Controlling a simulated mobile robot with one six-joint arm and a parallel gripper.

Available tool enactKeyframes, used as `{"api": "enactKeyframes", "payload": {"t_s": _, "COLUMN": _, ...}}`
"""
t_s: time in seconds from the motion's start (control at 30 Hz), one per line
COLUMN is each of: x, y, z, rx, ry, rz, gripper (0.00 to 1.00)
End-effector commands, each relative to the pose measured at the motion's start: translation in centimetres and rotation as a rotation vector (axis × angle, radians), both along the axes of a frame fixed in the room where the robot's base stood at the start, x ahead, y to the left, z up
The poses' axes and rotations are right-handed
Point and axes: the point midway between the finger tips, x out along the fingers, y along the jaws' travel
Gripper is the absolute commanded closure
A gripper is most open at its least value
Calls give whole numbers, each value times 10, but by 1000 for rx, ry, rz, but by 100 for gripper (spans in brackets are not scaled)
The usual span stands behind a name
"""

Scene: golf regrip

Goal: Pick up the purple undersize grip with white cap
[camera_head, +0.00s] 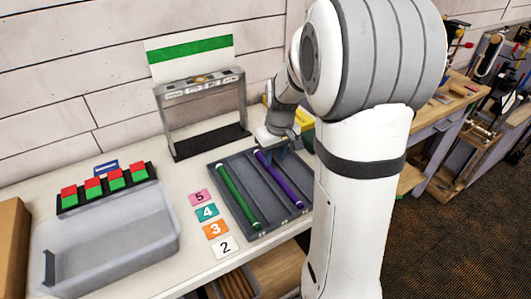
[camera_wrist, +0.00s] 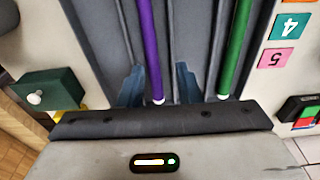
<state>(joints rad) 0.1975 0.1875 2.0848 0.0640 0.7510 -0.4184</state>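The purple grip (camera_head: 280,181) lies lengthwise in a compartment of the dark grey divided tray (camera_head: 239,183). In the wrist view the purple grip (camera_wrist: 150,45) shows a white end close to my gripper. My gripper (camera_head: 273,153) is over the tray's far end, near the purple grip's far end. In the wrist view my gripper (camera_wrist: 158,88) is open, with one blue-grey finger on each side of the purple grip. I cannot tell whether the fingers touch it. A green grip (camera_head: 238,196), also white-ended, lies in a compartment to the left.
Number cards (camera_head: 215,229) lie left of the tray. A grey frame stand (camera_head: 163,112) stands behind it. A grey bin (camera_head: 120,248) and a rack of red and green blocks (camera_head: 106,185) are at the left. A yellow object (camera_head: 306,131) is behind my gripper.

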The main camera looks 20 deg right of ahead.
Motion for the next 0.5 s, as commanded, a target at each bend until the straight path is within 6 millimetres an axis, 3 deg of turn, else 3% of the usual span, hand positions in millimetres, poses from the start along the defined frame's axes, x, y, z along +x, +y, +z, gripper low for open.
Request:
{"api": "enactKeyframes", "payload": {"t_s": 0.2, "x": 14, "y": -11, "z": -17, "rx": 3, "ry": 10, "rz": 15, "gripper": 69}}
{"api": "enactKeyframes", "payload": {"t_s": 0.5, "x": 14, "y": -13, "z": -51, "rx": 3, "ry": 12, "rz": 15, "gripper": 69}}
